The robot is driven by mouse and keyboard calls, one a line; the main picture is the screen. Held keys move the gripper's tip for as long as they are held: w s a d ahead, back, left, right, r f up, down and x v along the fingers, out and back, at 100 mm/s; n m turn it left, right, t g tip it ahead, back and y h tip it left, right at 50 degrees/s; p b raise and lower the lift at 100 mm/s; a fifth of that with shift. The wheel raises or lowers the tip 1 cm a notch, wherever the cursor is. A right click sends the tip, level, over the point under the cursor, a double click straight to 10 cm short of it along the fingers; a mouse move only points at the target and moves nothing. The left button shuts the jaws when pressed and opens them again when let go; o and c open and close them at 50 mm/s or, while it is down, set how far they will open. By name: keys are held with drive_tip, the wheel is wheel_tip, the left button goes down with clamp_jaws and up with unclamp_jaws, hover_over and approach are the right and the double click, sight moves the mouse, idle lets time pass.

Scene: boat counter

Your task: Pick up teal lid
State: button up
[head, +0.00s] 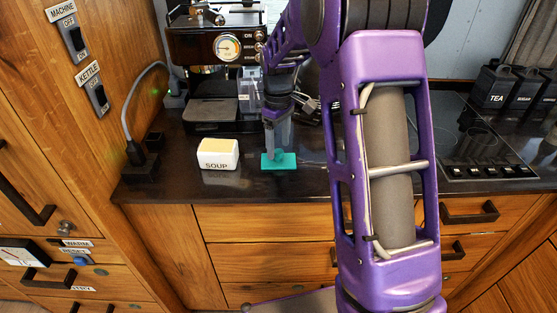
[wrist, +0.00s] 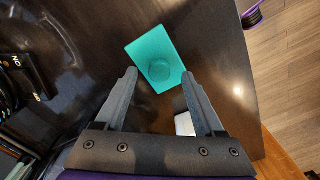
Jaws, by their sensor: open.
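The teal lid (head: 279,161) lies flat on the dark counter near its front edge. It is a rectangular plate with a round raised knob in the middle, and it also shows in the wrist view (wrist: 172,41). My gripper (head: 274,152) points down at the lid in the head view and partly hides it. In the wrist view my gripper (wrist: 159,74) is open, with its fingertips spread at the lid's near side, one to each side. Nothing is between the fingers that I can see held. The exact height above the lid is hard to tell.
A white container marked SOUP (head: 217,154) stands left of the lid. A coffee machine (head: 215,45) is behind. A cooktop (head: 470,140) and dark canisters (head: 495,86) are at right. The counter around the lid is mostly clear.

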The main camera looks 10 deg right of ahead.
sight(279, 152)
drive_tip(key=shift+d+f, duration=0.1)
drive_tip(key=shift+f, duration=1.45)
clamp_jaws()
